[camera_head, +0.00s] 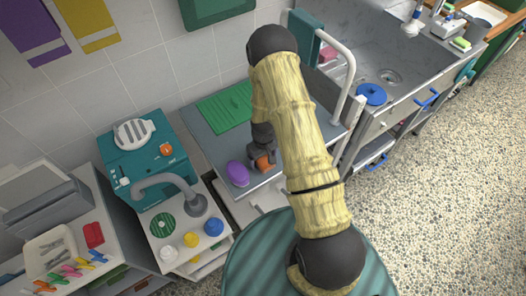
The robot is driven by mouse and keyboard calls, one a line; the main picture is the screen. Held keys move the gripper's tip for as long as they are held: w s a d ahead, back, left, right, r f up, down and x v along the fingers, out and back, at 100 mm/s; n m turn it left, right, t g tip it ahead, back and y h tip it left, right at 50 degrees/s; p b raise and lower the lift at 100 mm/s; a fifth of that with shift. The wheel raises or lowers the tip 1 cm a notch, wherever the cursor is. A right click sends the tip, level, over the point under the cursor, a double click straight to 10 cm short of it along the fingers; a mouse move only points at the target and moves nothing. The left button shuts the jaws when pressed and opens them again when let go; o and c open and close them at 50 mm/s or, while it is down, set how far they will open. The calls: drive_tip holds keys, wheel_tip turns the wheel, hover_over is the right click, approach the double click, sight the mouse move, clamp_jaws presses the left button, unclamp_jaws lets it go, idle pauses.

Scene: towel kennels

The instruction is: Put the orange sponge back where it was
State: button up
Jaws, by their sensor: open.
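An orange patch (264,163) shows at the end of my gripper (263,158), low over the front of the grey tabletop. It may be the orange sponge, partly hidden by the gripper, but I cannot tell it surely from a part of the gripper. My gripper points down and is open. I cannot see whether its fingers stand around or above the orange patch. A purple oval thing (237,173) lies just left of the gripper. A green ribbed mat (226,107) lies behind it on the same top.
A teal box (150,165) with a small orange part (165,149) stands left. A cabinet with coloured lids (190,240) is in front of it. A white rail (345,75) stands right of my arm, before the sink (388,76). A pink block (327,55) lies by the sink.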

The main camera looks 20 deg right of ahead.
wheel_tip(320, 180, up, 12)
drive_tip(key=b, duration=0.3)
idle(0.3)
drive_tip(key=shift+r, duration=0.2)
idle(0.3)
drive_tip(key=s+r+m+t, duration=0.2)
drive_tip(key=s+r+m, duration=0.1)
drive_tip(key=s+r, duration=1.1)
wheel_tip(320, 180, up, 2)
drive_tip(key=shift+s+r+m+t, duration=0.15)
drive_tip(key=shift+r+m+t, duration=0.05)
drive_tip(key=shift+m+t, duration=0.1)
idle(0.4)
